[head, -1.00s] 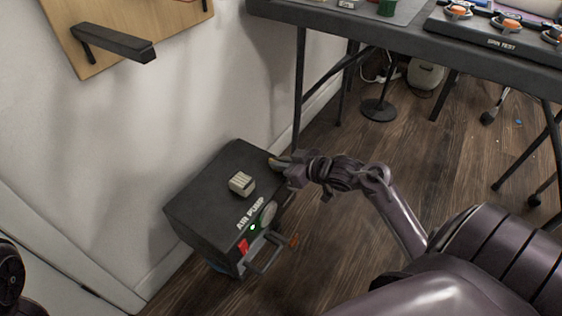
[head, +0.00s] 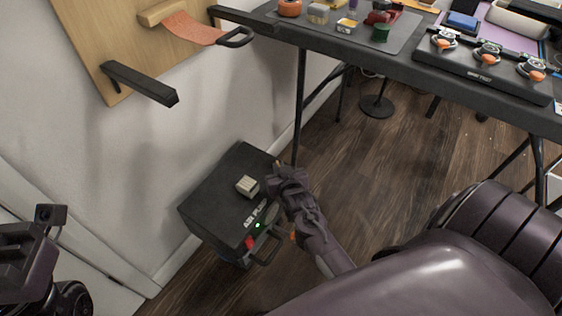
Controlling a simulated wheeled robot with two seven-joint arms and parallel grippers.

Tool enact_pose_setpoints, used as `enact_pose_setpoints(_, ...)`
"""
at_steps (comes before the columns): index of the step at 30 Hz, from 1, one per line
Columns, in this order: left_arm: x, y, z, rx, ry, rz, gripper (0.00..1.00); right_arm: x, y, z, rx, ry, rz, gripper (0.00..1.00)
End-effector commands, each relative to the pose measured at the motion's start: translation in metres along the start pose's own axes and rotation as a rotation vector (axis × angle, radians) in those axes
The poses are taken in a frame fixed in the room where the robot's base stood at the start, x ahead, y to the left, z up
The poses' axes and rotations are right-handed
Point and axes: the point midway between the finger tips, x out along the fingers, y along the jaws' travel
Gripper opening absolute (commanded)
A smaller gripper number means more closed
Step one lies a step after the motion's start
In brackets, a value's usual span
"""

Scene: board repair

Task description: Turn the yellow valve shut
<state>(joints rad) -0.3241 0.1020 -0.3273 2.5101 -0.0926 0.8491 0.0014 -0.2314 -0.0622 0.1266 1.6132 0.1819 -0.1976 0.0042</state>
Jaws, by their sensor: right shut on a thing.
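The black air pump (head: 215,200) stands on the floor against the wall, with a green light on its front. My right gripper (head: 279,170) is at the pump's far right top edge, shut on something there. A small yellowish bit, which looks like part of the yellow valve (head: 277,163), shows at its fingertips. The gripper hides most of it, so I cannot tell which way its handle points. Part of my left arm's end (head: 30,245) shows at the lower left, away from the pump; its jaws are not clear.
A beige block (head: 247,186) sits on the pump's top, and a looped handle (head: 265,250) juts from its front. A black table (head: 400,65) with parts and a row of orange-knobbed units stands behind. A wooden wall board (head: 95,45) has a dark bracket sticking out.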

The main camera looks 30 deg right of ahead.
Motion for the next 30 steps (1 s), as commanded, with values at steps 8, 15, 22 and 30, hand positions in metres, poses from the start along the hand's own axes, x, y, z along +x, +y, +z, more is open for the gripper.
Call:
enact_pose_setpoints(8,0.006,-0.0004,-0.0016,-0.001,-0.003,-0.004,0.36,0.0002,-0.0016,-0.0015,0.03,0.003,0.067,0.0)
enact_pose_setpoints(15,0.0045,-0.0005,-0.0011,-0.002,-0.009,-0.007,0.36,0.0007,-0.0016,-0.0013,0.033,0.004,0.076,0.0)
enact_pose_setpoints(22,0.0026,-0.0006,-0.0001,-0.003,-0.017,-0.01,0.36,0.0008,-0.0015,-0.0016,0.033,0.005,0.076,0.12)
enact_pose_setpoints(30,0.0027,-0.0006,0.0001,-0.003,-0.018,-0.009,0.36,0.0007,-0.0012,-0.0009,0.032,0.003,0.076,0.31)
